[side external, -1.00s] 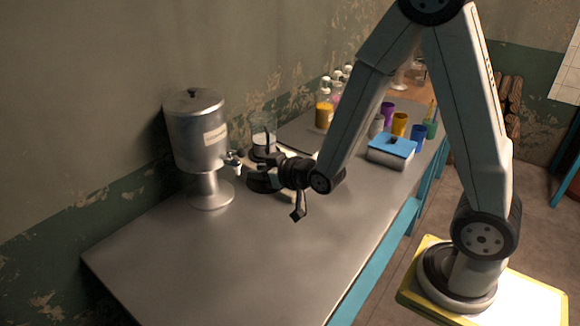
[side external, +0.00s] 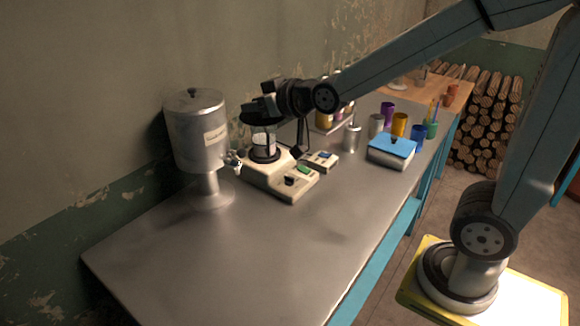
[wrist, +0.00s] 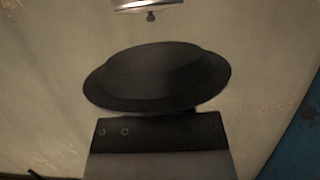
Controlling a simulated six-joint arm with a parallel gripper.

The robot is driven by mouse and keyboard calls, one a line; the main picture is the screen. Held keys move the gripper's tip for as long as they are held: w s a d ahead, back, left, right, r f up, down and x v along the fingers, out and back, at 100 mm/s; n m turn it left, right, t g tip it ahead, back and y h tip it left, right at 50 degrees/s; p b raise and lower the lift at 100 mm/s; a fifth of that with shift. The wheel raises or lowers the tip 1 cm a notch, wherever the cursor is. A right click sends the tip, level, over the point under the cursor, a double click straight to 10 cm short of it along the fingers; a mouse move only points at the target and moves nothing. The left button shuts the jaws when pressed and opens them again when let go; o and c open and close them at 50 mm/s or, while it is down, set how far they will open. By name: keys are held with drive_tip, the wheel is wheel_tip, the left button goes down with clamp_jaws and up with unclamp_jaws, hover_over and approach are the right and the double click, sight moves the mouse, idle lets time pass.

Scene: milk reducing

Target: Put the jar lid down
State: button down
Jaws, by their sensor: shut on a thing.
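The jar lid (wrist: 157,78) is a dark, round, domed disc held at my gripper's tip in the wrist view. In the side view the lid (side external: 255,118) is a dark shape at the top of the glass jar. My gripper (side external: 268,98) is shut on the lid, directly above the jar. The glass jar (side external: 264,140) has white contents and stands on a cream-coloured device (side external: 277,180) with a green button. I cannot tell whether the lid touches the jar's rim. The fingertips are partly hidden.
A metal dispenser (side external: 197,135) with a tap stands close to the left. A small metal canister (side external: 352,137), a blue-topped box (side external: 391,150) and several coloured cups (side external: 400,124) stand to the right. The front of the metal table (side external: 225,255) is clear.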

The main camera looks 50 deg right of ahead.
wheel_tip(320, 180, up, 4)
drive_tip(key=shift+r, duration=0.15)
drive_tip(key=shift+w+d, duration=0.25)
drive_tip(key=shift+d, duration=0.05)
drive_tip(key=w+d+r+n+y, duration=0.1)
drive_tip(key=w+d, duration=0.2)
drive_tip(key=d, duration=0.4)
drive_tip(key=w+d+n+y, duration=0.1)
drive_tip(key=w+d, duration=0.2)
drive_tip(key=d, duration=0.4)
wheel_tip(320, 180, down, 6)
drive_tip(key=d, duration=0.2)
drive_tip(key=shift+s+d+f+y, duration=0.2)
drive_tip(key=shift+s+d+y, duration=0.1)
drive_tip(key=shift+d, duration=0.05)
drive_tip(key=shift+w, duration=0.1)
